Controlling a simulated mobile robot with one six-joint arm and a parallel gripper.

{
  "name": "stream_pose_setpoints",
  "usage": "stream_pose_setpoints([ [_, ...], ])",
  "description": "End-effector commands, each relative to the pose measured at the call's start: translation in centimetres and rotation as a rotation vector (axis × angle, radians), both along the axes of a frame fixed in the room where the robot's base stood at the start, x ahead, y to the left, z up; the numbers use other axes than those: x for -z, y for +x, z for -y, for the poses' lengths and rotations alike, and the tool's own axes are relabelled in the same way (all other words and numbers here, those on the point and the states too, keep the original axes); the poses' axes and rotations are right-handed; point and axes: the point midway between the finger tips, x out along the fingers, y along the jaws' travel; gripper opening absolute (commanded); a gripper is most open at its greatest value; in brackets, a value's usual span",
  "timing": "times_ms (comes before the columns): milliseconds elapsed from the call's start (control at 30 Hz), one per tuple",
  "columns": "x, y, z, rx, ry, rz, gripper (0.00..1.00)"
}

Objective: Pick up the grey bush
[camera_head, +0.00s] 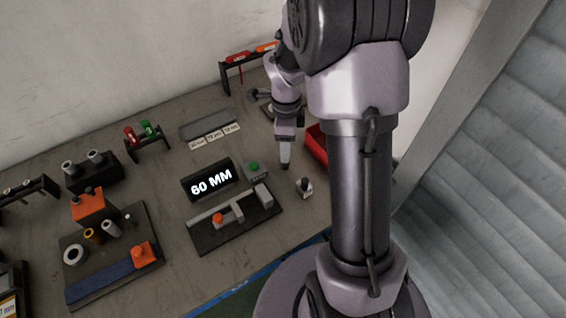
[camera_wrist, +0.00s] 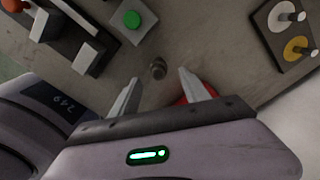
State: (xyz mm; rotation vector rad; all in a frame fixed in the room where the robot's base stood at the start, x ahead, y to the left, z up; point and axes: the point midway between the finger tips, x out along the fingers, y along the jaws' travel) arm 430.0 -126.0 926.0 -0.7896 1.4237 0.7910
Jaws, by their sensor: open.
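A small grey cylindrical piece, which looks like the grey bush (camera_head: 304,187), stands on the bench right of the green-button box. In the wrist view the bush (camera_wrist: 157,69) shows beyond and between my fingertips, apart from both. My gripper (camera_head: 285,167) points down above the bench, a little left of and behind the bush in the head view. Its two fingers (camera_wrist: 160,80) are spread and nothing is between them. Other grey sleeves (camera_head: 95,157) stand on a black block at the left.
A green-button box (camera_head: 255,171), a black gauge fixture (camera_head: 235,222) and a 60 MM display (camera_head: 209,180) lie left of the bush. A red bin (camera_head: 316,146) is close behind it. A plate with white and yellow rings (camera_wrist: 285,40) shows in the wrist view.

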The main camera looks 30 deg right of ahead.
Motion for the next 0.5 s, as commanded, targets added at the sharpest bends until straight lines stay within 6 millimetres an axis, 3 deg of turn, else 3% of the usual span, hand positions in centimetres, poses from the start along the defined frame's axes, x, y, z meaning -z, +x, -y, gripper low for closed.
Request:
stream_pose_setpoints([
  [167, 1.8, 0.0, -0.1, -0.001, 0.001, 0.001, 0.54],
  [367, 5.8, -0.2, -0.2, -0.002, 0.001, -0.001, 0.54],
  [500, 5.8, -0.1, -0.2, -0.001, 0.0, 0.001, 0.54],
])
